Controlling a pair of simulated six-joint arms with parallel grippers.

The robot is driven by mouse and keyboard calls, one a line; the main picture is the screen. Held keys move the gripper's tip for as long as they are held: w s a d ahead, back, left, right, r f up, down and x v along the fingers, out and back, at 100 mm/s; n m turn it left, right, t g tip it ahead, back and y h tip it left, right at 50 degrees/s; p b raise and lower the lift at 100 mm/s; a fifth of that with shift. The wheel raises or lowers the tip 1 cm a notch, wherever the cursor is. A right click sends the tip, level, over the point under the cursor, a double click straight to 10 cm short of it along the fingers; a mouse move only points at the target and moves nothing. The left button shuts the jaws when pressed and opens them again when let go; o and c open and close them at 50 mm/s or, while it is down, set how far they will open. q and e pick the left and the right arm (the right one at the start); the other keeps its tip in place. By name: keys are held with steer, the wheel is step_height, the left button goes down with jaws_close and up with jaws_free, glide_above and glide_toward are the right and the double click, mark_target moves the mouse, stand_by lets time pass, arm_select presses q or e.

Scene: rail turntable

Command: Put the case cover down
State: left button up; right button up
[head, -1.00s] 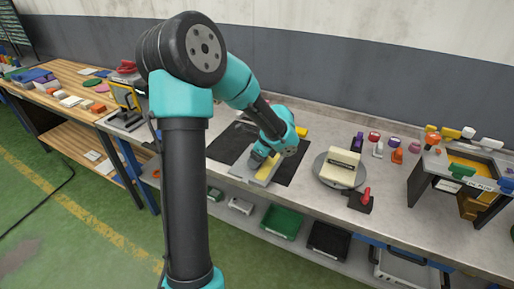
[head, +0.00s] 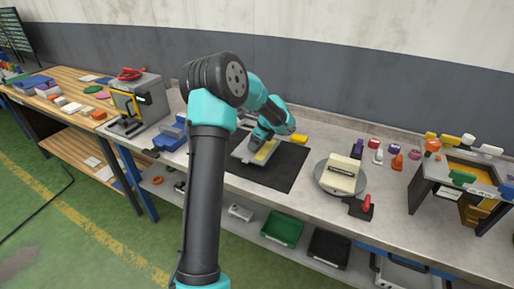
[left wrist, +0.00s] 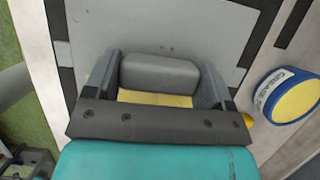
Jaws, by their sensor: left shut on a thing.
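The case cover (head: 241,154) is a flat grey plate with a yellow part on top, over the left part of a black mat (head: 284,170) on the bench. My left gripper (head: 262,140) is above it. In the left wrist view its two fingers (left wrist: 158,78) stand either side of a grey raised block on the cover (left wrist: 140,30), with a yellow strip beside it, and are shut on it. Whether the cover touches the mat is unclear. My arm hides part of the mat and bench. My right gripper is not in view.
A round turntable (head: 322,179) with a cream block (head: 342,173) stands right of the mat. A red-handled device (head: 361,207) is at its front. The mat's right part is bare.

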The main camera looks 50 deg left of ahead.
arm_select(q)
steer(key=shift+w+a, duration=0.1)
steer(key=shift+w+a, duration=0.15)
steer(key=shift+f, duration=1.75)
steer(key=shift+f, duration=0.15)
steer(key=o, duration=1.2)
steer(key=shift+o, duration=0.2)
steer(key=v, duration=1.2)
